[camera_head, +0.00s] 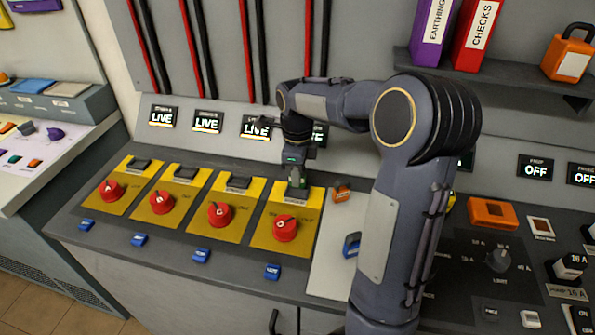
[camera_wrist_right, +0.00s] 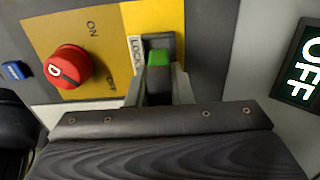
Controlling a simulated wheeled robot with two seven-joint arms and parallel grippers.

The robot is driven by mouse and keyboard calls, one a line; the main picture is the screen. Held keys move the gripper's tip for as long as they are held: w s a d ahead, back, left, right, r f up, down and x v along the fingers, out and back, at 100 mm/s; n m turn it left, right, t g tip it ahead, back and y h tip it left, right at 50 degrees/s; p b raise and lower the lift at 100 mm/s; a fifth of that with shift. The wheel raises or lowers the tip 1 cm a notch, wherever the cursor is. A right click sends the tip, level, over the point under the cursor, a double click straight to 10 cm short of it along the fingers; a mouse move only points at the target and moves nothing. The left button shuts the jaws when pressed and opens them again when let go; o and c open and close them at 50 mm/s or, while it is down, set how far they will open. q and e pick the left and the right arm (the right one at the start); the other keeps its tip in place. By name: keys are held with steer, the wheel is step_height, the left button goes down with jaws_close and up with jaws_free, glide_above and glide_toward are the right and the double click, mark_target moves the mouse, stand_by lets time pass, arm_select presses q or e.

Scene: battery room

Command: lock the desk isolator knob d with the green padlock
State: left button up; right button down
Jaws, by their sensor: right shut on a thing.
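Knob d (camera_head: 285,228) is the rightmost of the red isolator knobs, on a yellow plate. In the right wrist view the red knob (camera_wrist_right: 66,67) sits left of the gripper, with ON and OFF printed beside it; its mark lies toward OFF. My right gripper (camera_head: 297,182) is over the upper part of that plate. It is shut on the green padlock (camera_wrist_right: 158,57), whose green end shows between the fingers in the wrist view, at the dark lock fitting beside the LOCK label. The fingers hide most of the padlock; I cannot tell whether it is engaged. My left gripper is out of view.
Other knobs (camera_head: 220,213) stand to the left under LIVE displays (camera_head: 206,121). A display (camera_wrist_right: 300,62) near knob d reads OFF. An orange padlock (camera_head: 342,192) and a blue padlock (camera_head: 351,244) lie on the pale panel to the right. My right arm covers the desk's middle.

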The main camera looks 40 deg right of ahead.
steer(key=shift+f+b, duration=0.3)
steer(key=shift+f, duration=0.4)
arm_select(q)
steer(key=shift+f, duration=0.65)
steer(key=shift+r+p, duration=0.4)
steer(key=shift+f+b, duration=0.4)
arm_select(e)
steer(key=shift+f, duration=0.6)
steer(key=c, duration=1.6)
jaws_free()
steer(key=shift+o, duration=0.2)
